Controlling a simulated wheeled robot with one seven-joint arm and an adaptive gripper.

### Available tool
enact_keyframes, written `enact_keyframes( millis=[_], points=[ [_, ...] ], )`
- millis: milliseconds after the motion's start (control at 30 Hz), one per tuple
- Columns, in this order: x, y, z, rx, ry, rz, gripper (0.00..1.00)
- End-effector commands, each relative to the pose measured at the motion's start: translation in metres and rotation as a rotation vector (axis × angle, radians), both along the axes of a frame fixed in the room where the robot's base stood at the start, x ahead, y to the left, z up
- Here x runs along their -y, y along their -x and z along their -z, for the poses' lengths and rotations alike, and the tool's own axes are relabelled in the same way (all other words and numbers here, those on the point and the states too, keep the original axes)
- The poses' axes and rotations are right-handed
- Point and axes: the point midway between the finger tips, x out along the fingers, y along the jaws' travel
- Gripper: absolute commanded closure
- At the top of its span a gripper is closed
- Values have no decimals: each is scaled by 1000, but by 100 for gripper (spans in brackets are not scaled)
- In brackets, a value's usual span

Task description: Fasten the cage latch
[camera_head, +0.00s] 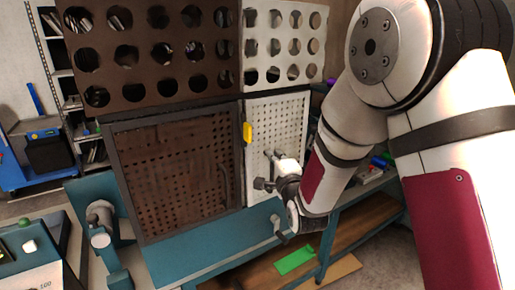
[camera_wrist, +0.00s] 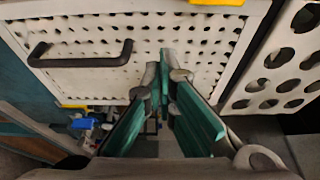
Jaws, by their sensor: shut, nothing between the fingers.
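The cage has a brown perforated door (camera_head: 175,175) in a dark frame and a pale perforated panel (camera_head: 285,125) to its right. A yellow latch piece (camera_head: 247,132) sits upright at the seam between them. In the wrist view, a yellow piece (camera_wrist: 205,2) shows at the top edge of the pale panel (camera_wrist: 200,35). My gripper (camera_head: 264,184) is in front of the pale panel, below and right of the latch piece, apart from it. In the wrist view, the green fingers of my gripper (camera_wrist: 168,80) are together and empty. The latch's catch is not clear.
A dark bar handle (camera_wrist: 82,60) stands out from the pale panel, left of my fingers in the wrist view. Large-holed panels (camera_head: 160,50) rise above the doors. A teal bench (camera_head: 205,255) runs below. A blue cart (camera_head: 30,150) stands far left.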

Motion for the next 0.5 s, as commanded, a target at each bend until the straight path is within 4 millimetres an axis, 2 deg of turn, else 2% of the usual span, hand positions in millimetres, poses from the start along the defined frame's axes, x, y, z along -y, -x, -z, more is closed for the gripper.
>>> enact_keyframes(
  millis=[400, 500],
  points=[
    [-21, -76, 0, 1, 1, -1, 100],
    [-36, -65, -1, -2, 1, -5, 100]
  ],
)
